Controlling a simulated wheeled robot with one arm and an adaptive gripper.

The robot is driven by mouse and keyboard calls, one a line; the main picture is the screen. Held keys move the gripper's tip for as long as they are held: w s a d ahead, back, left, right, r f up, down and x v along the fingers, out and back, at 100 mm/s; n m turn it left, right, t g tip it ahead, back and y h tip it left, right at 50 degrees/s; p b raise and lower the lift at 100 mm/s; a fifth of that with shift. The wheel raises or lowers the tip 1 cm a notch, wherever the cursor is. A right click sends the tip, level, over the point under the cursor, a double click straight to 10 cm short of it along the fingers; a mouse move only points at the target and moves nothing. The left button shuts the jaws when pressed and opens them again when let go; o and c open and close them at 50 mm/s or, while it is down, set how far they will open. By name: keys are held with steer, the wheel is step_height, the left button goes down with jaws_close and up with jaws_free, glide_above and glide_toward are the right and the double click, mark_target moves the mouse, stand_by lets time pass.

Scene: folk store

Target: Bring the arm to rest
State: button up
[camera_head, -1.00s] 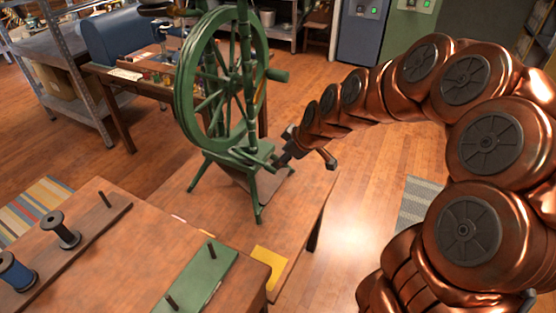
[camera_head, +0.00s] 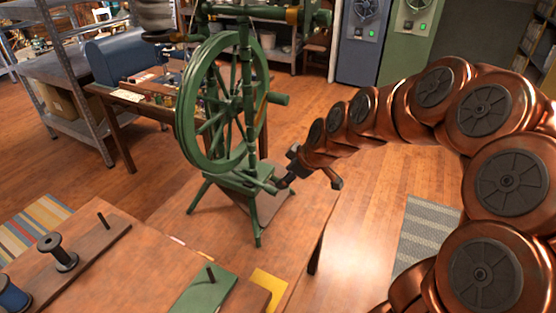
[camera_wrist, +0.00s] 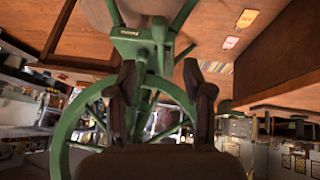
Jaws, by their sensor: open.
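My copper arm reaches in from the right in the head view. My gripper (camera_head: 308,180) hangs at its end beside the lower right of the green spinning wheel (camera_head: 187,120). In the wrist view my gripper (camera_wrist: 160,95) has its two dark fingers spread with nothing held between them. The green spinning wheel (camera_wrist: 62,135) stands beyond the fingers and appears upside down there. Whether a finger touches its frame cannot be told.
The spinning wheel stands on a wooden table (camera_head: 318,225). In front, another wooden top (camera_head: 110,270) bears a green peg board (camera_head: 205,292) and a spool rack with a dark spool (camera_head: 58,252). A grey shelf (camera_head: 75,105) stands back left. Open floor (camera_head: 385,190) lies right of the table.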

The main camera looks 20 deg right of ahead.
steer(key=s+r+m+g+h+p, duration=0.1)
steer(key=s+r+m+g+p, duration=0.1)
steer(key=s, duration=0.9)
steer(key=s+r+m+g+h+p, duration=0.1)
steer(key=s+r+m+g+p, duration=0.2)
steer(key=s, duration=0.9)
steer(key=s+a+r+m+g+h+p, duration=0.1)
steer(key=s+r+m+p, duration=0.3)
steer(key=s, duration=0.8)
step_height(320, 180, up, 3)
steer(key=shift+s+r+m+g+p, duration=0.1)
steer(key=shift+s+m+g+p, duration=0.15)
steer(key=shift+g+p, duration=0.7)
